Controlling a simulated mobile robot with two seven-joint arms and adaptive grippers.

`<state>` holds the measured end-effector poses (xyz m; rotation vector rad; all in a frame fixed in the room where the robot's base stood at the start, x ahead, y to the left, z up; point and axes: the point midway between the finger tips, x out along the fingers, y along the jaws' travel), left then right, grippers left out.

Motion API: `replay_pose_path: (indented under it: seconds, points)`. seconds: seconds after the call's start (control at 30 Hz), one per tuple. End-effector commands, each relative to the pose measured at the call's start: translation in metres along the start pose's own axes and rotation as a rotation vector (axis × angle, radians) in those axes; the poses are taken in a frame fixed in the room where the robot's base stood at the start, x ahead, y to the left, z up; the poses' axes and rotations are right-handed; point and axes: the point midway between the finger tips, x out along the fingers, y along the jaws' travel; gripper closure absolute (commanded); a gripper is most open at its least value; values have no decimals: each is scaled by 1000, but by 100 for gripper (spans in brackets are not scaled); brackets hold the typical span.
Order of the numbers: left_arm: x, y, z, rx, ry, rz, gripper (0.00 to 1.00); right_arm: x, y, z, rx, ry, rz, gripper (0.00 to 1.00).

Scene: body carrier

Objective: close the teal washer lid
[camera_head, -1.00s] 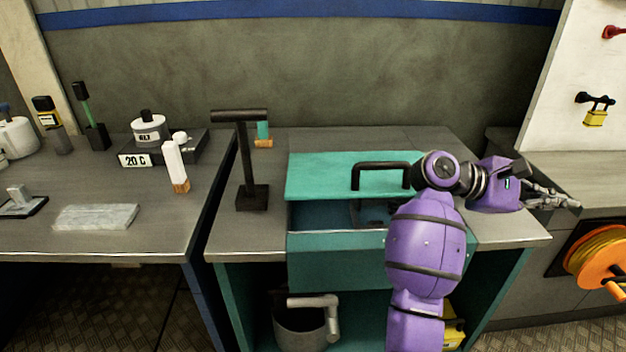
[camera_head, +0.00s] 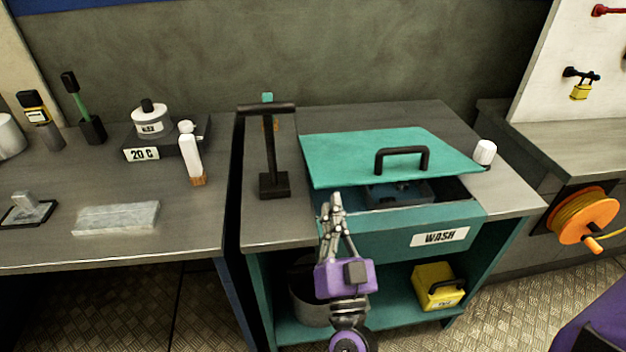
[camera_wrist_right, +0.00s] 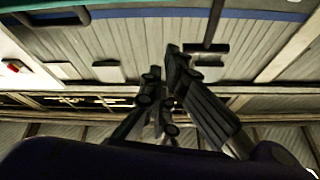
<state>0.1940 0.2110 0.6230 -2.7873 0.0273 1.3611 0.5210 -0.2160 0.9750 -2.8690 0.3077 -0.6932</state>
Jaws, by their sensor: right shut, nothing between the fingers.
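The teal washer lid (camera_head: 350,150) is a flat plate with a black bar handle (camera_head: 402,158) on top. It stands partly open, tilted above the teal washer (camera_head: 375,232), which bears a WASH label. The dark basin (camera_head: 445,192) shows in the gap under the front edge. My right gripper (camera_head: 335,200) is shut and empty, fingers pointing up, in front of the washer's left side and close to the lid's front left corner. I cannot tell whether it touches the lid. The right wrist view shows the fingers (camera_wrist_right: 165,85) against the ceiling. My left gripper is out of view.
A black T-shaped stand (camera_head: 271,150) rises left of the lid. A white cylinder (camera_head: 485,152) stands right of it. A yellow box (camera_head: 437,286) and a metal pot (camera_head: 308,285) are on the shelf below. An orange reel (camera_head: 583,222) is at right.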

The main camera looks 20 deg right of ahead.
Motion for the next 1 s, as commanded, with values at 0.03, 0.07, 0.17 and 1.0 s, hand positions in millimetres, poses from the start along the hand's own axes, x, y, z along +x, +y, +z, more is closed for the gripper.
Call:
replay_pose_path:
  seconds: [0.03, 0.07, 0.17, 1.0]
  points:
    - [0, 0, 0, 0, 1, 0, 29, 0, -3, 2, -78, -9, -15, 100]
    - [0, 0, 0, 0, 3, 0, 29, 0, -5, 4, -117, -14, -23, 100]
    - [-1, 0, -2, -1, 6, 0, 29, 1, -7, 6, -202, -21, -33, 100]
    - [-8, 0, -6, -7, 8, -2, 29, 80, -1, 34, -236, -24, -31, 100]
